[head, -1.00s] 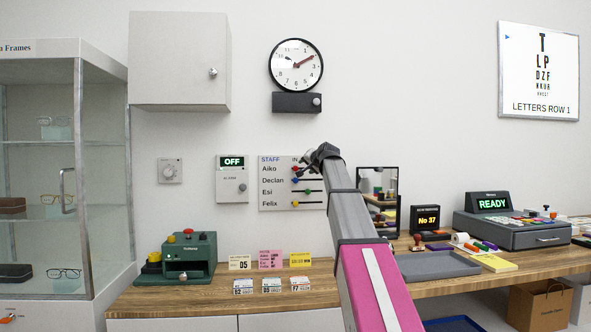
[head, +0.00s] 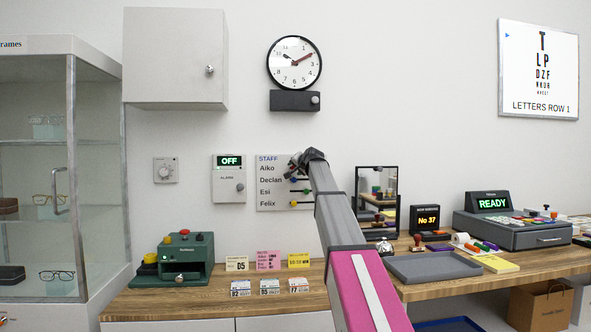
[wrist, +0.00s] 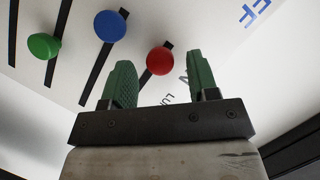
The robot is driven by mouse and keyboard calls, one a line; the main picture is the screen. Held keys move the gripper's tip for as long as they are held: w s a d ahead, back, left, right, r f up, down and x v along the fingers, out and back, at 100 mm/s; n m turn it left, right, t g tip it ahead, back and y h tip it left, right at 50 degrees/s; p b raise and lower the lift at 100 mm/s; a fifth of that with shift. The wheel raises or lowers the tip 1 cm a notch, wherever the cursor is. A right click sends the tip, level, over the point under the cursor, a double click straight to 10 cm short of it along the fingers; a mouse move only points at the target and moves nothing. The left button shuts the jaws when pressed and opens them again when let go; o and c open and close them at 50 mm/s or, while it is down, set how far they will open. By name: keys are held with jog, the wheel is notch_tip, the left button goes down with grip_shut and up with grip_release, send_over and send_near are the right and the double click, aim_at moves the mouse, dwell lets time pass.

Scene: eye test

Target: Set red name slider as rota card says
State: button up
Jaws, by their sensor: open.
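The staff board (head: 267,203) on the wall lists Aiko, Declan, Esi and Felix, each with a slot. My gripper (head: 297,163) is at the top row, Aiko's, and hides the red slider in the head view. In the wrist view, the red slider (wrist: 160,61) is a round knob on a black slot. It shows in the gap between the green fingers of my open gripper (wrist: 159,78), apparently just beyond their tips. I see no contact. The blue slider (wrist: 110,26) and green slider (wrist: 44,46) lie to its left. I cannot tell which card is the rota card.
A pink card (head: 268,260) with small unreadable lines stands on the counter between a white card (head: 237,264) and a yellow card (head: 299,261). An alarm box (head: 229,182) is left of the board, a mirror (head: 376,185) right.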

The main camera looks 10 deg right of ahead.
jog(key=shift+w+a+f, duration=0.1)
jog(key=shift+w, duration=0.25)
grip_shut()
jog(key=d, duration=0.6)
grip_release()
jog(key=shift+s, duration=0.15)
